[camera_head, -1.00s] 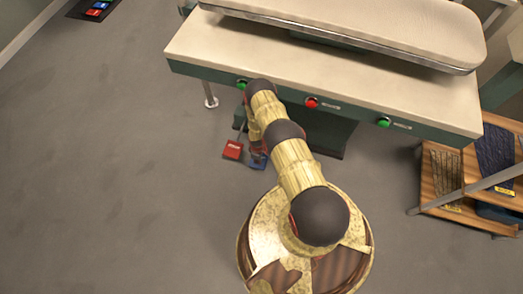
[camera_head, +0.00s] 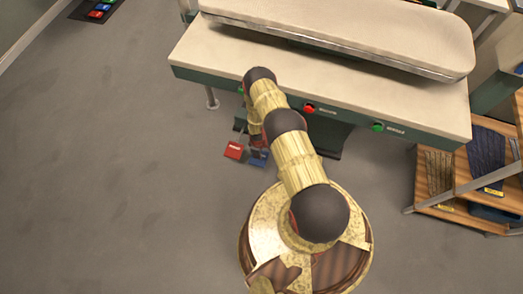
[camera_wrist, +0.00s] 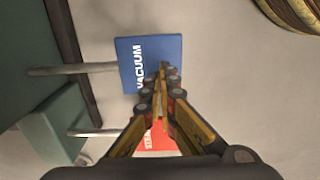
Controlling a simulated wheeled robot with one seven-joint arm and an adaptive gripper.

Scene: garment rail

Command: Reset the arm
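My gripper (camera_wrist: 164,75) shows in the wrist view with its two fingers drawn together at the tips and nothing visible between them. It points down over a blue pedal marked VACUUM (camera_wrist: 137,55) and overlaps its edge in the picture; I cannot tell whether it touches. A red pedal (camera_wrist: 158,140) is partly hidden behind the fingers. In the head view my arm (camera_head: 285,130) reaches from my base toward the press table, and the gripper is mostly hidden below the arm. The red pedal (camera_head: 234,150) and blue pedal (camera_head: 258,161) lie on the floor beside it.
The press table (camera_head: 215,50) stands ahead with a padded board above it. Its front panel carries a red button (camera_head: 309,109) and a green button (camera_head: 378,127); another green one is mostly behind my arm. A wooden shelf (camera_head: 438,208) stands right.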

